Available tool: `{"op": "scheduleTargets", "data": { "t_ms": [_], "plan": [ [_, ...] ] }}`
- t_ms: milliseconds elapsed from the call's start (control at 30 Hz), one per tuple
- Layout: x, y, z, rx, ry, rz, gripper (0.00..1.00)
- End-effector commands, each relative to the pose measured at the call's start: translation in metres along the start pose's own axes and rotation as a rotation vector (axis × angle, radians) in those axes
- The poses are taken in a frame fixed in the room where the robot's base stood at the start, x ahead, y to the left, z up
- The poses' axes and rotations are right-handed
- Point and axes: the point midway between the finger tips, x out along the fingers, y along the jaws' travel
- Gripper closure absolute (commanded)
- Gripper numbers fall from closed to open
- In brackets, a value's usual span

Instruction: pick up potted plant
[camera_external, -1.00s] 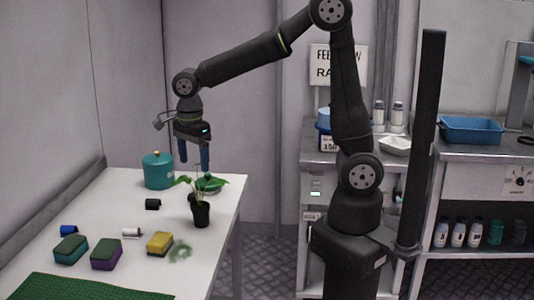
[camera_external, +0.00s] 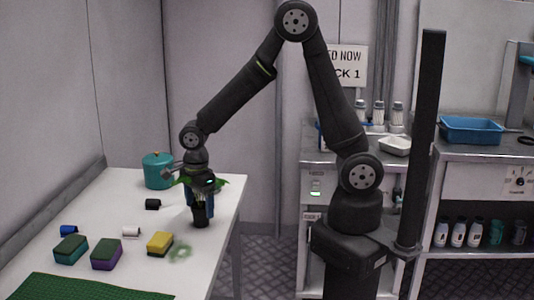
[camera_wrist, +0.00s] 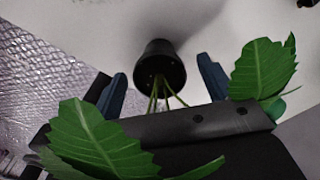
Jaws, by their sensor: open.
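The potted plant stands upright on the white table near its right edge; its small black pot (camera_external: 200,216) shows below my gripper. In the wrist view the black pot (camera_wrist: 159,64) with green stems sits beyond and between the two blue fingers, with leaves (camera_wrist: 263,69) spread on both sides of the gripper body. My gripper (camera_external: 201,212) is open and lowered over the plant, its fingers on either side of the pot's upper part. In the wrist view my gripper (camera_wrist: 165,90) shows a gap between the fingers and the pot. I cannot tell whether either finger touches it.
A teal lidded pot (camera_external: 158,172) stands behind to the left. A yellow sponge (camera_external: 160,243), a purple-green sponge (camera_external: 106,254) and a teal sponge (camera_external: 70,249) lie in front. A green mat (camera_external: 90,288) covers the near table end. The table's right edge is close to the plant.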

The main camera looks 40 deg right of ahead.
Motion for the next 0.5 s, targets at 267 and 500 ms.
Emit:
{"op": "scheduleTargets", "data": {
  "t_ms": [267,500],
  "plan": [
    [0.032,0.001,-0.002,-0.001,-0.001,0.001,0.23],
    [0.033,0.001,-0.002,-0.001,-0.001,0.001,0.23]
  ]
}}
